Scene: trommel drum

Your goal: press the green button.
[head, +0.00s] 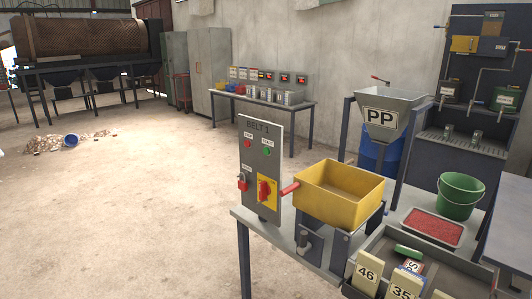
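The green button (266,153) is small and round, on the upper right of an upright grey control panel (262,130) marked BELT 1. The small label above it seems to read START. A red button (248,143) sits to its left under a STOP label. Lower on the panel are a red rotary switch (264,191) on a yellow plate and a small red part (242,183), possibly a lock. The panel stands at the left end of a grey bench (245,217). Neither of my grippers shows in this view.
Beside the panel a yellow hopper (340,206) with a red handle (289,189) stands on the bench. A green bucket (460,197), a red-filled tray (434,227) and a divided tray with numbered tags (366,274) are to the right. The floor left of the bench is clear.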

